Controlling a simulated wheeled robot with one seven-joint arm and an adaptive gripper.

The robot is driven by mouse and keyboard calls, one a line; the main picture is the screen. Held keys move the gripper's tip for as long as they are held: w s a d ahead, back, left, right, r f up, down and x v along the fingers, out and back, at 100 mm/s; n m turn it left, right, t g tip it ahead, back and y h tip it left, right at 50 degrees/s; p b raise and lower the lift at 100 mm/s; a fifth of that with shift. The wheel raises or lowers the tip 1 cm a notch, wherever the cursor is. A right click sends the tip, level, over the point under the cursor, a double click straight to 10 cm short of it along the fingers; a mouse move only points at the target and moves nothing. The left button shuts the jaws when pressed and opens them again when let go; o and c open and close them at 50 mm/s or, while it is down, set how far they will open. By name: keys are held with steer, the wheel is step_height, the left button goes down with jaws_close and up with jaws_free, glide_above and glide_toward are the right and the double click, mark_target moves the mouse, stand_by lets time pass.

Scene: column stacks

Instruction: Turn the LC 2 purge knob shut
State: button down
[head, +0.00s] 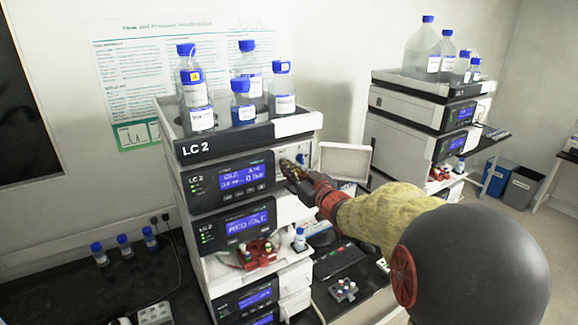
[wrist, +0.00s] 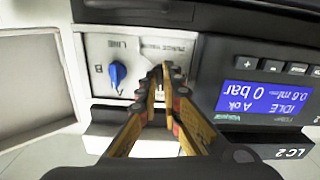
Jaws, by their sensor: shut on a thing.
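The LC 2 stack (head: 222,152) stands left of centre in the head view, with its label on the top tray. My gripper (head: 290,168) reaches from the right to the small front panel beside the upper display. In the wrist view, which is upside down, my gripper (wrist: 163,78) has its fingers close together at the panel (wrist: 150,50), under the purge lettering. It is shut on the purge knob, which the fingertips almost fully hide. A blue knob (wrist: 117,76) beside the lettering "LINE" sits apart, left of the fingers. The display (wrist: 246,97) reads IDLE and 0 bar.
An open door flap (head: 345,160) stands out right of the panel and also shows in the wrist view (wrist: 35,80). Blue-capped bottles (head: 283,88) stand on the top tray (head: 205,148). A red fitting (head: 257,252) sits lower. A second stack (head: 405,120) stands behind right.

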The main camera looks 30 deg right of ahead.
steer(key=shift+f+m, duration=0.1)
steer(key=shift+m, duration=0.5)
steer(key=c, duration=2)
jaws_free()
steer(key=shift+s, duration=0.15)
steer(key=s, duration=1.1)
steer(key=shift+s+d, duration=0.2)
steer(key=shift+s, duration=0.2)
